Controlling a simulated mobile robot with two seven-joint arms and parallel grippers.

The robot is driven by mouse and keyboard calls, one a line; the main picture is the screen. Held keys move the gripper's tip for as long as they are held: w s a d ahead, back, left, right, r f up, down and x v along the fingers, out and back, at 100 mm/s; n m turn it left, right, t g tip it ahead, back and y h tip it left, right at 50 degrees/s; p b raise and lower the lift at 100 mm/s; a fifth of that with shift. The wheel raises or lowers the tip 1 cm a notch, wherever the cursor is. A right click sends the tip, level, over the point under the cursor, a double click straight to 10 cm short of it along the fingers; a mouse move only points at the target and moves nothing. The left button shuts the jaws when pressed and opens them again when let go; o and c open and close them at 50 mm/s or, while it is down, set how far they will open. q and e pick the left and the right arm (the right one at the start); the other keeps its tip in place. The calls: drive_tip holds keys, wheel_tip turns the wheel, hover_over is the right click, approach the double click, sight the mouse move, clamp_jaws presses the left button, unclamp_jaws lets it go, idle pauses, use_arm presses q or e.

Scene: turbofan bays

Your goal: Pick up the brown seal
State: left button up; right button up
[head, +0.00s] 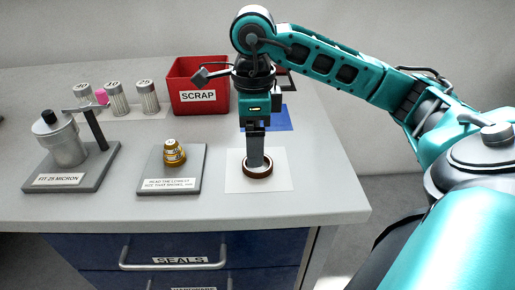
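The brown seal (257,174) is a dark brown ring lying flat on a white sheet (281,181) on the grey bench. My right gripper (257,162) points straight down over it, with its fingertips at the ring. The fingers look like one narrow grey column from here and hide the ring's far side. I cannot tell whether they are apart, or whether they touch the seal. My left gripper is not in view.
A red SCRAP bin (198,97) stands behind, left of my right arm. A blue mat (280,119) lies behind the gripper. Left are a plate (185,184) with a brass part (174,153), a filter stand (99,172) and labelled cylinders (117,98). The bench's right edge is clear.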

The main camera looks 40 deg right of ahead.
drive_tip(key=f, duration=0.4)
drive_tip(key=shift+s+d+f+b, duration=0.15)
drive_tip(key=shift+s+f+b, duration=0.15)
drive_tip(key=shift+f+b, duration=0.1)
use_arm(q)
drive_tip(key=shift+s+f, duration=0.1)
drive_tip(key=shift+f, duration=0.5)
use_arm(e)
drive_tip(key=shift+r, duration=0.1)
drive_tip(key=shift+c, duration=0.9)
drive_tip(key=c, duration=1)
drive_tip(key=shift+o, duration=0.2)
drive_tip(key=shift+r, duration=0.15)
use_arm(q)
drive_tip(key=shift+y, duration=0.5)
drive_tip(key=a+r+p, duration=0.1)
drive_tip(key=p, duration=0.1)
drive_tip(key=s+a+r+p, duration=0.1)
drive_tip(key=p, duration=0.2)
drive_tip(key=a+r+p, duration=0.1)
drive_tip(key=p, duration=0.2)
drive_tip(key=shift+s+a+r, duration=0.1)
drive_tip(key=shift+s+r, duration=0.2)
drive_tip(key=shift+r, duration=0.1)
use_arm(e)
wheel_tip(320, 180, up, 20)
